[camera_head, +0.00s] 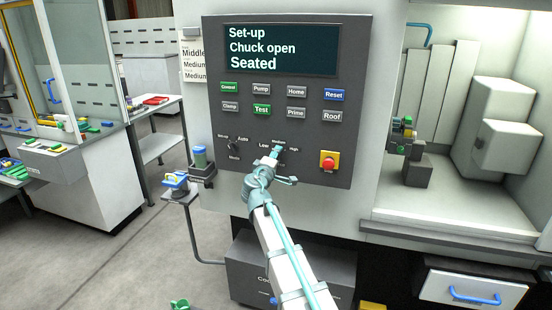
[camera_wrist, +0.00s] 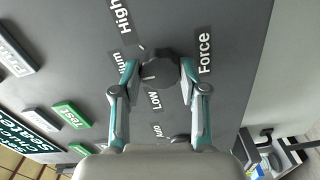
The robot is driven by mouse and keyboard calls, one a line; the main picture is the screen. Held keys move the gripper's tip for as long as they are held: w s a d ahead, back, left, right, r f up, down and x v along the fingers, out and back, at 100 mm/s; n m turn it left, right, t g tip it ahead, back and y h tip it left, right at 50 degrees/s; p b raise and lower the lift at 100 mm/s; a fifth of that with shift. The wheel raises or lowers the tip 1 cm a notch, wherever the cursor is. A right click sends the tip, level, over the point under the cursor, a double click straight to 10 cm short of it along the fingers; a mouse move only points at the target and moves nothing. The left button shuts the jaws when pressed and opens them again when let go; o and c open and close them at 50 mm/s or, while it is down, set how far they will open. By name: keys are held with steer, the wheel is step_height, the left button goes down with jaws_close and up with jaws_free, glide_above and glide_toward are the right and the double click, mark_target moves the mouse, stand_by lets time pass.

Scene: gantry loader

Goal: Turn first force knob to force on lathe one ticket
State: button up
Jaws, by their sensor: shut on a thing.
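The force knob (camera_wrist: 160,68) is a dark round knob on the grey control panel (camera_head: 305,185). In the wrist view, the labels Low, Medium, High and Force surround it. A short white mark on it faces left, roughly toward Medium, whose label is partly hidden by a finger. My gripper (camera_wrist: 159,68) is shut on the knob, one finger on each side. In the head view my gripper (camera_head: 276,150) is at the panel and hides the knob. A white ticket (camera_head: 194,62) left of the panel reads "Middle", "Medium", "Medium", with small print unreadable.
The mode knob (camera_head: 233,143) lies left of my gripper. Several buttons (camera_head: 262,110) sit above, under a screen (camera_head: 280,48) reading "Set-up, Chuck open, Seated". A red stop button (camera_head: 328,161) on yellow is at right. A blue-green item (camera_head: 200,157) stands on a bracket at left.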

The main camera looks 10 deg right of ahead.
stand_by(0.3)
steer(key=o, duration=1.1)
steer(key=shift+o, duration=0.2)
steer(key=v, duration=1.2)
